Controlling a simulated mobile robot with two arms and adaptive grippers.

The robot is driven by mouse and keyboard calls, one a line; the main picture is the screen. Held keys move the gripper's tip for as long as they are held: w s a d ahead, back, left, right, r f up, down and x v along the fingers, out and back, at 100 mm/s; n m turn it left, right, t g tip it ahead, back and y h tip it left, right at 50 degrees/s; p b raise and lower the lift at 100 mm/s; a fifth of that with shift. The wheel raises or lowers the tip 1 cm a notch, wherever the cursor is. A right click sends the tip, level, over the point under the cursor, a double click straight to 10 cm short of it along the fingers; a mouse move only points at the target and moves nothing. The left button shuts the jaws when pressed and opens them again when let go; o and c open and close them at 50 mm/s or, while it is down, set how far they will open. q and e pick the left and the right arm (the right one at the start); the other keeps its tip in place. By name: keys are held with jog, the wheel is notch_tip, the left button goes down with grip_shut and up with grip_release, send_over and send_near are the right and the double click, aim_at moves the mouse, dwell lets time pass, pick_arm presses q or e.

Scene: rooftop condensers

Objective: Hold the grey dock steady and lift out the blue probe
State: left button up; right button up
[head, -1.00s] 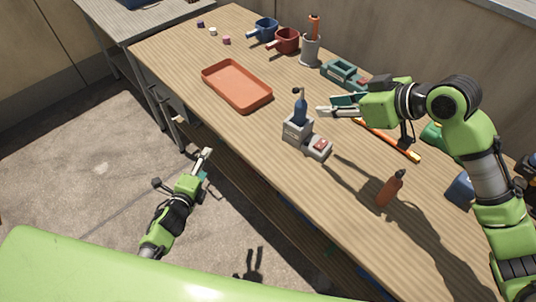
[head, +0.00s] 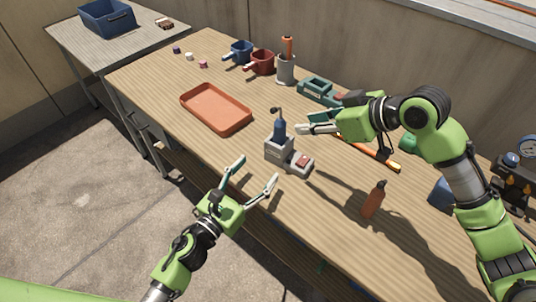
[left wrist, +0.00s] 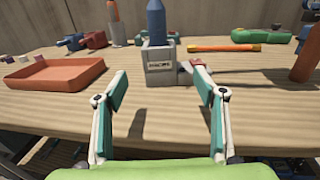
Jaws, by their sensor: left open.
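The grey dock (head: 276,154) stands on the wooden bench, with a lower block bearing a red button on its right side. The blue probe (head: 279,130) stands upright in the dock, a dark curved piece at its top. In the left wrist view the dock (left wrist: 159,72) and probe (left wrist: 156,20) are straight ahead, beyond the fingertips. My left gripper (head: 257,169) is open and empty, just in front of the dock and apart from it. My right gripper (head: 306,121) is to the right of the probe, its fingers pointing left, apart and empty.
An orange tray (head: 216,123) lies left of the dock. An orange bottle (head: 373,200) stands to the right.

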aim_at(279, 143)
pick_arm(q)
jog(key=x, duration=1.2)
jog(key=shift+w, duration=0.15)
jog(key=shift+c, duration=0.4)
jog(key=c, duration=1.3)
pick_arm(e)
jog(key=shift+c, duration=0.5)
